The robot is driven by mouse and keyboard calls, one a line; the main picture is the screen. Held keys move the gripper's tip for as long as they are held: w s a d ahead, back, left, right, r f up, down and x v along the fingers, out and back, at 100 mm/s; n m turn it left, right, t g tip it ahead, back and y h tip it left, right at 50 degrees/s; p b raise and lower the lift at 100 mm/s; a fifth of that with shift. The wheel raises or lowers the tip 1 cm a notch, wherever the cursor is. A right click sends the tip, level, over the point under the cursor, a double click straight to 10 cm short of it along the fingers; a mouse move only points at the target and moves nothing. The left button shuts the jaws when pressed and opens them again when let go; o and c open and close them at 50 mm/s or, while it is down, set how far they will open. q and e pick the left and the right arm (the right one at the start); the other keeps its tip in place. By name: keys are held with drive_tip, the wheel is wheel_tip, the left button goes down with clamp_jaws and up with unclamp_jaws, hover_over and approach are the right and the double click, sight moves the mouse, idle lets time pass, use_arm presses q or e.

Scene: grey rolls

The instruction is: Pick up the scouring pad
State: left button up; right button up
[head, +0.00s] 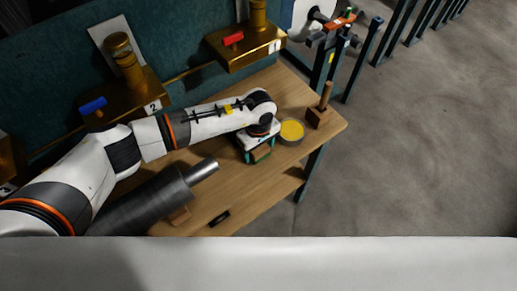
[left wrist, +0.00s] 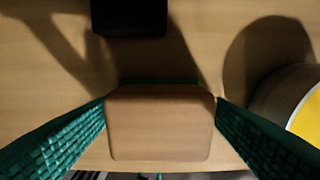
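The scouring pad is a tan, round-cornered block (left wrist: 160,125) with a thin green layer along its far edge. It also shows in the head view (head: 262,153) on the wooden table, partly hidden by my left gripper. My left gripper (head: 257,147) points down over the pad. In the left wrist view its green, ridged fingers (left wrist: 160,103) stand wide apart, one on each side of the pad, with the tips very close to its side edges. Whether they touch it is hard to tell. My right gripper is not in view.
A round tin with yellow contents (head: 291,131) stands just right of the pad. A wooden block with an upright handle (head: 319,114) is beyond it. A dark grey roll (head: 145,203) with a metal end lies left. A small black item (head: 219,218) is near the front edge.

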use_arm(q)
drive_tip(key=c, duration=0.8)
wheel_tip(320, 180, up, 9)
drive_tip(key=shift+f+b, duration=0.1)
drive_tip(key=shift+b, duration=1.15)
drive_tip(key=shift+r, duration=0.65)
